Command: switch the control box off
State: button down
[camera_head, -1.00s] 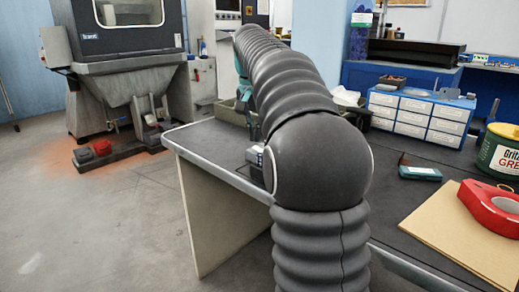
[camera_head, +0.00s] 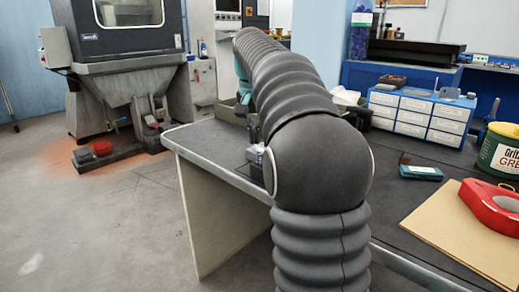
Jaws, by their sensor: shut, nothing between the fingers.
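No thing in view is clearly marked as the control box. A grey box (camera_head: 55,47) with a small red spot on its edge is fixed to the left side of the blasting cabinet (camera_head: 122,80); I cannot tell whether it is the control box. My dark ribbed arm rises in front and reaches back over the bench (camera_head: 216,139). A small grey and silver part (camera_head: 256,158) shows beside the arm's bend, mostly covered.
On the bench's right are a blue drawer unit (camera_head: 418,115), a teal case (camera_head: 421,172), a green tin (camera_head: 501,153), a red tape dispenser (camera_head: 491,207) and a cardboard sheet (camera_head: 462,236). A greenish tray (camera_head: 231,111) sits behind my arm. The floor (camera_head: 110,225) at left is open.

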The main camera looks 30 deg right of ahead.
aim_at(255, 146)
jog(key=shift+f+b, duration=0.35)
jog(key=shift+f, duration=0.25)
dwell(0.3)
jog(key=shift+r, duration=0.1)
notch_tip(255, 146, up, 5)
jog(key=p, duration=0.5)
jog(key=shift+r, duration=0.9)
